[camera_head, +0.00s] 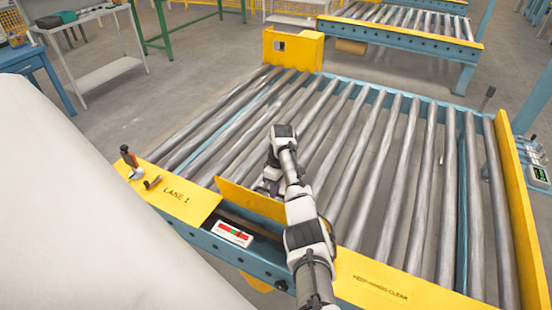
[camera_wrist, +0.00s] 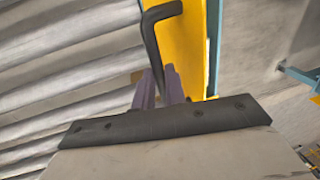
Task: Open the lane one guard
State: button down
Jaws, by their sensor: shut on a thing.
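The lane one guard (camera_head: 246,200) is a yellow panel at the near edge of the roller bed, right of the "LANE 1" plate (camera_head: 182,196). It stands raised at an angle, with a dark open slot on its near side. My gripper (camera_head: 270,186) is at the guard's roller side, partly hidden by my arm. In the wrist view, a black bent handle (camera_wrist: 152,42) runs down between the fingers of my gripper (camera_wrist: 158,90), which are shut on it. The yellow guard (camera_wrist: 190,50) shows behind the handle. The handle is hidden in the head view.
A white device (camera_head: 232,234) with a red and green face sits by the slot. The "KEEP HANDS CLEAR" plate (camera_head: 380,285) is at the right. Steel rollers (camera_head: 352,150) fill the bed beyond my arm.

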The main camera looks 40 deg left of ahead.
jog(key=shift+s+d+f, duration=0.2)
jog(key=shift+s+f, duration=0.05)
jog(key=shift+f, duration=0.35)
jog(key=c, duration=1.9)
grip_release()
jog(key=o, duration=0.4)
jog(key=shift+w+a+f, duration=0.1)
jog(key=shift+w, duration=0.05)
jog(key=shift+o, duration=0.2)
jog(key=v, duration=1.4)
jog(key=shift+a, duration=0.2)
